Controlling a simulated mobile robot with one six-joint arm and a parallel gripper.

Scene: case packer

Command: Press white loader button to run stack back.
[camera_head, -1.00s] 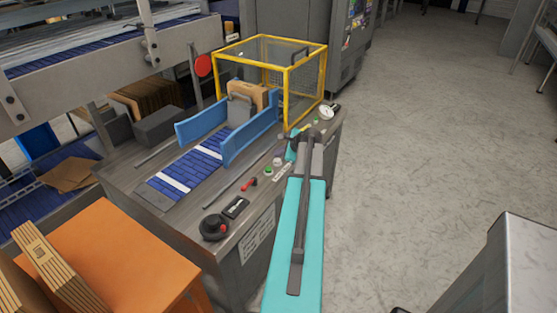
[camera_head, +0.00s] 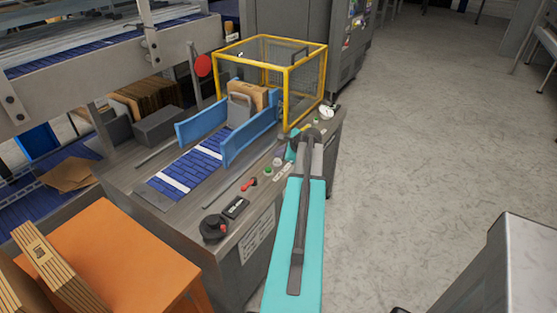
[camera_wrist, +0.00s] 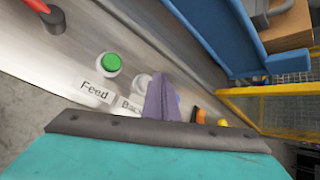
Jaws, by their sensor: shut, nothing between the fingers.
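The white button (camera_wrist: 139,82) sits on the grey panel beside the green button (camera_wrist: 108,63). Its label (camera_wrist: 130,105) reads "Bac", with the rest hidden by my gripper. The white button also shows in the head view (camera_head: 278,161). My gripper (camera_wrist: 162,82) is shut and empty, its fingertips over the right side of the white button in the wrist view. I cannot tell whether they touch it. In the head view my arm hides much of the gripper. The brown carton stack (camera_head: 247,95) stands at the far end of the blue-railed lane, behind a grey plate (camera_head: 240,111).
A red-knobbed lever (camera_head: 249,184) and a black knob (camera_head: 214,228) are nearer on the panel. A yellow-framed guard (camera_head: 287,90) stands at the lane's far end. Blue rails (camera_head: 250,137) flank the lane. Orange and yellow controls (camera_wrist: 199,115) lie right of my gripper.

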